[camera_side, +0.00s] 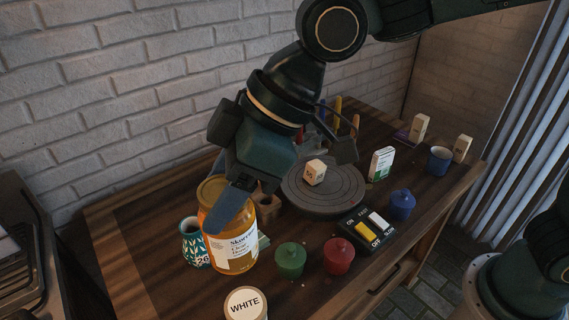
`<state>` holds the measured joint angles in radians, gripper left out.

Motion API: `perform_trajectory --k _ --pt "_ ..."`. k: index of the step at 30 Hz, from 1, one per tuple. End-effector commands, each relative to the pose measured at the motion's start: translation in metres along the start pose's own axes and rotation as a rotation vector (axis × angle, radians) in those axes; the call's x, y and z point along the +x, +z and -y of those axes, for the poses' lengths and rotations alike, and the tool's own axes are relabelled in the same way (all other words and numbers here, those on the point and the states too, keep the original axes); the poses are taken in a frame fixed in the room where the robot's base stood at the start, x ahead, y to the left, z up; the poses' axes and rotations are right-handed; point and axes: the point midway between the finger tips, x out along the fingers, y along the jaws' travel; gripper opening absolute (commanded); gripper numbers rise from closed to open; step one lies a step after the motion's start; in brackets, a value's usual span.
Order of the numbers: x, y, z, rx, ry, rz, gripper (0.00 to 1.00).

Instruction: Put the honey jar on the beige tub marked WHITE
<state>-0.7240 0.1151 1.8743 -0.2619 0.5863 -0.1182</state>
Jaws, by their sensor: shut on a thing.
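The honey jar (232,254) is a clear jar of amber honey with a yellow lid and a white label. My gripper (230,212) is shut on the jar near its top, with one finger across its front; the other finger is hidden. The jar looks upright, and I cannot tell whether it touches the table. The beige tub (245,304) has a white top marked WHITE and stands at the bottom edge, partly cut off. It is below and slightly right of the jar in the picture, with nothing on its top.
Green (290,260), red (338,256) and blue (401,205) lidded pots stand right of the jar. A patterned cup (194,243) is close on its left.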

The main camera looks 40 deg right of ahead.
Motion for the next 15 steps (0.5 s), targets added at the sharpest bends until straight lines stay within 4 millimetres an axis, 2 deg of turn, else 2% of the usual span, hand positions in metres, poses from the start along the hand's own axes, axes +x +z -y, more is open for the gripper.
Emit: perform_trajectory --k 15 --pt "0.076 0.05 -0.003 -0.001 -0.001 0.0 0.0"
